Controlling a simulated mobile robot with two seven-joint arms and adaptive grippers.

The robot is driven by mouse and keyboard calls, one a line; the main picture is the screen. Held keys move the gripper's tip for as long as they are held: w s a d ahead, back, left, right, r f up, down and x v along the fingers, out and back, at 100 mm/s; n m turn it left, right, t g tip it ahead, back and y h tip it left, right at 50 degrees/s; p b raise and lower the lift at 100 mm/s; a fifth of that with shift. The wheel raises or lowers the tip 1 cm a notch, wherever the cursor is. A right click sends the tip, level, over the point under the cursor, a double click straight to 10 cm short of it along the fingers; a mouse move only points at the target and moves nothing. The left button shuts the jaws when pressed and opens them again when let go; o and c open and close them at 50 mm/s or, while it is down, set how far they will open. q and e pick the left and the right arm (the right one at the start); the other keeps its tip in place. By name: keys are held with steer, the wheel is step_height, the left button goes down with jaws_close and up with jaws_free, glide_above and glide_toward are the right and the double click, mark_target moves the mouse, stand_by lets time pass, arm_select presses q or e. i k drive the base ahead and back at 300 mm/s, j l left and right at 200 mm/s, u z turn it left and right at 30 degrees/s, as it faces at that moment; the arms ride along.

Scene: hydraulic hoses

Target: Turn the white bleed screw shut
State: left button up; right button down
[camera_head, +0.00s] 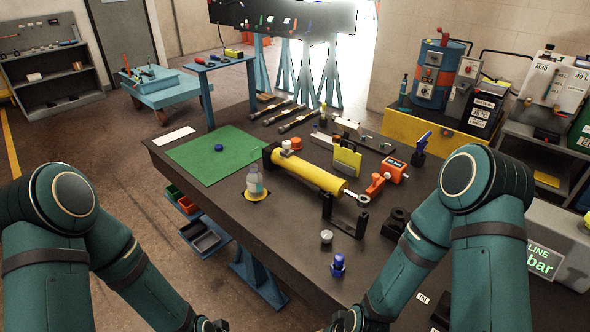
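A yellow hydraulic cylinder (315,172) lies on the dark workbench (215,215), with its rod eye pointing right. A small white fitting (286,145) sits on top of its left end, beside an orange-red fitting (296,143). The white fitting may be the bleed screw; it is too small to tell how far it is turned. My two arms come in from the lower left and lower right and reach down to the bottom edge, well short of the cylinder. Their gripper fingers are cut off by the frame, so their state is hidden.
A bottle (255,183) stands left of the cylinder, near the green mat (215,155) with a blue cap (219,147). A black bracket (345,217), a round white-faced gauge (326,237), a blue fitting (338,265) and an orange hand pump (392,168) stand nearby.

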mark_target(286, 145)
steer(key=i+j, duration=0.3)
steer(key=j, duration=0.15)
steer(key=i+j, duration=0.25)
steer(key=j, duration=0.2)
steer(key=i+j, duration=0.3)
steer(key=j, duration=0.15)
steer(key=i+j+z, duration=0.3)
steer(key=j+z, duration=0.35)
